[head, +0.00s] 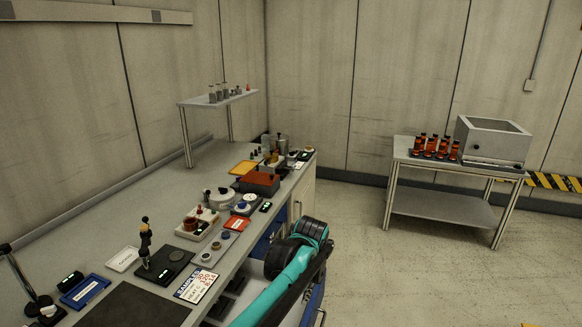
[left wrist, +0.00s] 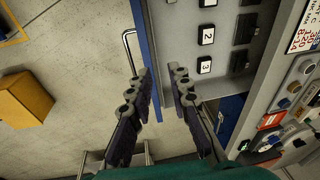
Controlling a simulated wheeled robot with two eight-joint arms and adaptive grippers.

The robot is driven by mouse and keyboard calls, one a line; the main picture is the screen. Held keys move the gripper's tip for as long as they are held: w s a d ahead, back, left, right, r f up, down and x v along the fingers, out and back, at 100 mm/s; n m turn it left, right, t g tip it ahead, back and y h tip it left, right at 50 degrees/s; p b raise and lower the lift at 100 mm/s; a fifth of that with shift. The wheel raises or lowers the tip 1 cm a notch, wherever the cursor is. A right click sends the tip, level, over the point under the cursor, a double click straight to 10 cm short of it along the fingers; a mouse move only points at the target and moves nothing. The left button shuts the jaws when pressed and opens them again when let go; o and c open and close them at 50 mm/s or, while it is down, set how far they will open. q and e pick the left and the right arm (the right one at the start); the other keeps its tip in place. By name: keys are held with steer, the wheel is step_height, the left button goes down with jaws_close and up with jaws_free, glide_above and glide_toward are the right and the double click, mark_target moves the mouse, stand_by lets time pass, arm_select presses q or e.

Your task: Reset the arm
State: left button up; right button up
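My left gripper (left wrist: 164,76) shows in the left wrist view. Its two dark fingers are apart with nothing between them. Beneath it is an open grey drawer (left wrist: 178,30) with a blue front and a metal handle; dark slots and labels "2" and "3" show inside. I cannot tell the gripper's height above it. In the head view a teal and black arm link of mine (head: 290,270) crosses the lower middle beside the workbench (head: 95,238); no gripper fingers show there. My right gripper is in neither view.
The bench carries a black stand (head: 152,262), a samples sign (head: 197,285), a white pot (head: 222,198) and several small containers. Open floor lies between.

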arm_select(q)
steer(key=s+a+r+n+t+h, duration=0.1)
steer(key=s+a+r+t, duration=0.1)
steer(key=s+a, duration=0.6)
steer(key=s+a+r+n+t, duration=0.1)
steer(key=s+a+r, duration=0.2)
steer(key=s+a, duration=0.5)
steer(key=s+a+f+n+t, duration=0.1)
steer(key=s+a+f+t, duration=0.1)
steer(key=s+a+f, duration=0.2)
steer(key=s, duration=0.3)
steer(key=shift+a+f, duration=0.2)
stand_by(5.2)
